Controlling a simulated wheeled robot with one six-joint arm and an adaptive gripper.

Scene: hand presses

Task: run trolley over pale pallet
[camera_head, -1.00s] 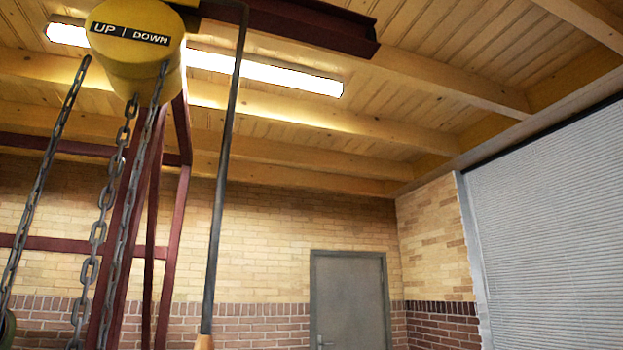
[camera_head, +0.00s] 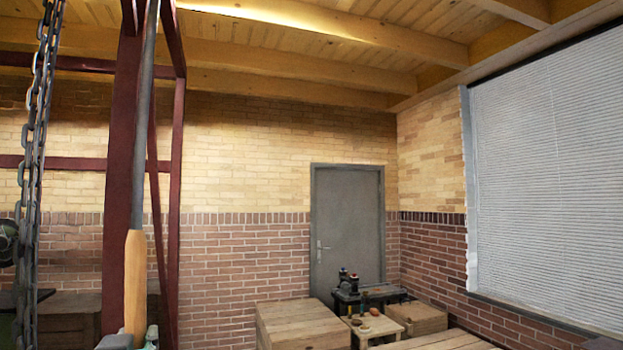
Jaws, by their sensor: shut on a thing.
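A grey pole (camera_head: 145,110) with a pale wooden handle (camera_head: 134,280) stands nearly upright at the left, running up out of the frame. The grey tips of my gripper (camera_head: 132,340) show at the bottom edge, on both sides of the handle, shut on it. Hoist chains (camera_head: 36,150) hang at the far left. The trolley and the yellow hoist body are out of view above. Pale wooden slatted tops show low down: one box-like block (camera_head: 302,325) and another surface (camera_head: 440,343) cut by the bottom edge. I cannot tell which is the pale pallet.
A dark red steel frame (camera_head: 175,180) stands behind the pole. A grey door (camera_head: 346,235) is in the brick back wall. A black bench with a machine (camera_head: 347,285) and a small wooden table (camera_head: 371,327) stand near it. A roller shutter (camera_head: 550,180) fills the right.

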